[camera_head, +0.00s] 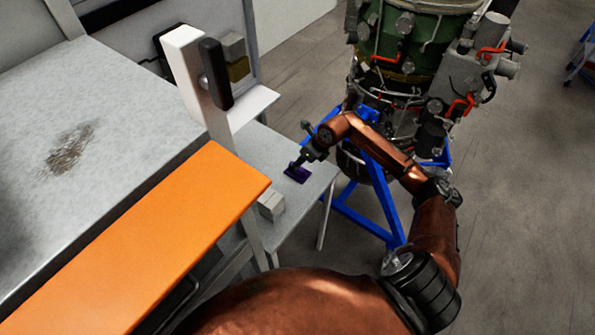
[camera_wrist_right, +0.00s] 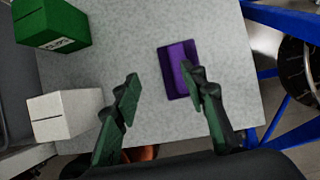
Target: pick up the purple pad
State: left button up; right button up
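The purple pad (camera_head: 297,172) lies flat near the edge of a small grey table. In the right wrist view the purple pad (camera_wrist_right: 177,66) is a dark purple rectangle, partly covered by one finger. My right gripper (camera_head: 303,160) is over the pad in the head view. In the right wrist view my right gripper (camera_wrist_right: 160,92) is open, with a wide gap between its dark green fingers. One finger overlaps the pad's right side; the other is left of the pad over bare table. I cannot tell whether the finger touches the pad. My left gripper is not in view.
On the small table (camera_wrist_right: 140,25) stand a green box (camera_wrist_right: 50,25) and a white box (camera_wrist_right: 62,115). An orange board (camera_head: 150,240) and a white upright panel (camera_head: 187,75) are beside it. A turbine on a blue stand (camera_head: 375,185) stands close at the right.

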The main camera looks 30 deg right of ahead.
aim_at(303, 169)
jog(key=shift+s+d+f+h, duration=0.1)
jog(key=shift+d+h, duration=0.3)
jog(key=shift+d, duration=0.75)
jog(key=shift+d+f+g, duration=0.25)
jog(key=shift+g, duration=0.05)
jog(key=shift+p+x, duration=0.4)
jog(key=shift+x, duration=0.5)
jog(key=p+x, duration=0.1)
jog(key=x, duration=0.1)
jog(key=p+x, duration=0.1)
jog(key=x, duration=0.2)
jog(key=shift+w+a+r, duration=0.15)
jog(key=shift+w+r, duration=0.05)
jog(key=shift+w, duration=0.1)
jog(key=shift+w+f, duration=0.1)
jog(key=shift+f, duration=0.2)
jog(key=shift+c, duration=0.3)
grip_shut()
